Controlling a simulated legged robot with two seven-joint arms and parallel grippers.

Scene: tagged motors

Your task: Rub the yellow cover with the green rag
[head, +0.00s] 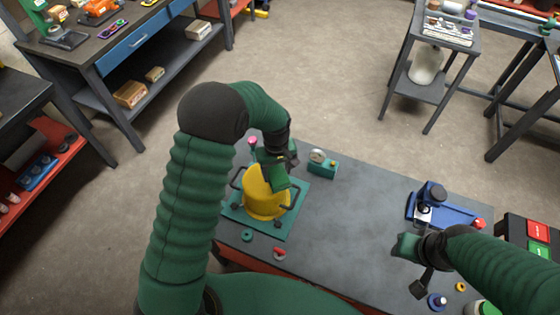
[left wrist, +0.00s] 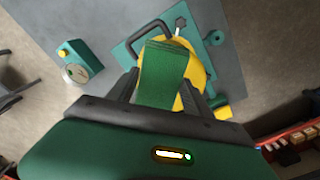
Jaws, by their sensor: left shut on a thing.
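The yellow cover (head: 263,203) is a rounded dome on a teal plate with dark handles, on the workbench. It shows partly behind the rag in the left wrist view (left wrist: 197,72). The green rag (head: 278,178) hangs over the top of the cover; in the left wrist view the rag (left wrist: 163,75) is a ribbed green strip between my fingers. My left gripper (head: 276,164) is shut on the rag, just above the cover. I cannot tell whether rag and cover touch. My right gripper (head: 407,247) is over the bench's right part, away from the cover; its fingers are unclear.
A teal gauge box (head: 322,164) stands just right of the cover. A blue fixture (head: 442,205) sits near my right gripper. The middle of the grey bench (head: 345,220) is clear.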

